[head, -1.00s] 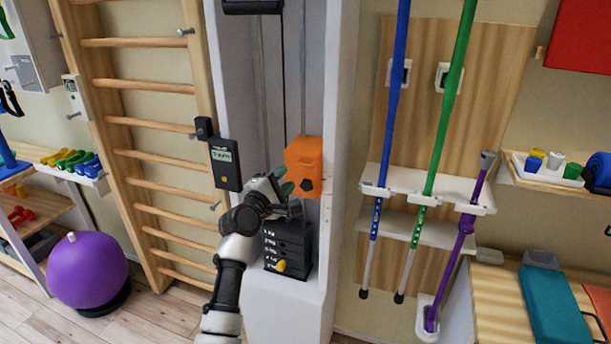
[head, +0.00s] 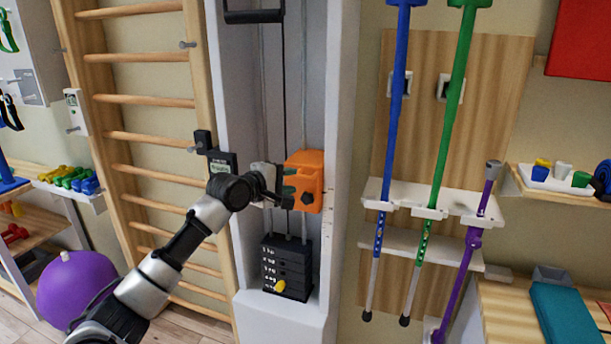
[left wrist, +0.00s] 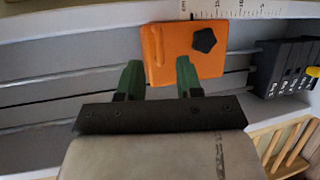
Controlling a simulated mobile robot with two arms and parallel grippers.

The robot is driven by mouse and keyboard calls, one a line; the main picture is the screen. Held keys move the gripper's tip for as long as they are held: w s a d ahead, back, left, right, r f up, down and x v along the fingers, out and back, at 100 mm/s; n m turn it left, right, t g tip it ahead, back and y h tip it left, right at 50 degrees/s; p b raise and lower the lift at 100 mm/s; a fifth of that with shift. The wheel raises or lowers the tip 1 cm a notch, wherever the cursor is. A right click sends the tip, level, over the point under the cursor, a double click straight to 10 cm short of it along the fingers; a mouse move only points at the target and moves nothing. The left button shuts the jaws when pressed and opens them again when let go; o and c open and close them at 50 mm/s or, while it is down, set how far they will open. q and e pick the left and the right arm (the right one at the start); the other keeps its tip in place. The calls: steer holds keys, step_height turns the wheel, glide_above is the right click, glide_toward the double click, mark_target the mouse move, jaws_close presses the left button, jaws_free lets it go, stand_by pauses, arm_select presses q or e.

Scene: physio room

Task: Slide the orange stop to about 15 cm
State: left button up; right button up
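The orange stop (head: 307,172) is a block with a black star-shaped knob, on the upright white machine above the black weight stack (head: 287,268). In the left wrist view the stop (left wrist: 176,50) lies just beyond my left gripper (left wrist: 159,78). Its green-padded fingers are apart; one overlaps the block's face and the other is beside its edge. Whether they touch it I cannot tell. In the head view my left gripper (head: 286,187) is at the stop's left side. A scale (left wrist: 235,12) runs along the machine's edge by the knob; its figures are hard to read.
A black display box (head: 222,161) is left of the machine, close to my left arm. Wooden wall bars (head: 150,140) stand further left. Blue and green poles (head: 440,130) hang in a white rack to the right. A purple ball (head: 75,285) is at lower left.

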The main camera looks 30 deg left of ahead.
mark_target(306, 177)
arm_select(q)
steer(key=p+x, duration=0.1)
steer(key=x, duration=0.5)
steer(key=shift+w+f, duration=0.1)
steer(key=shift+w, duration=0.2)
steer(key=shift+c, duration=0.4)
jaws_close()
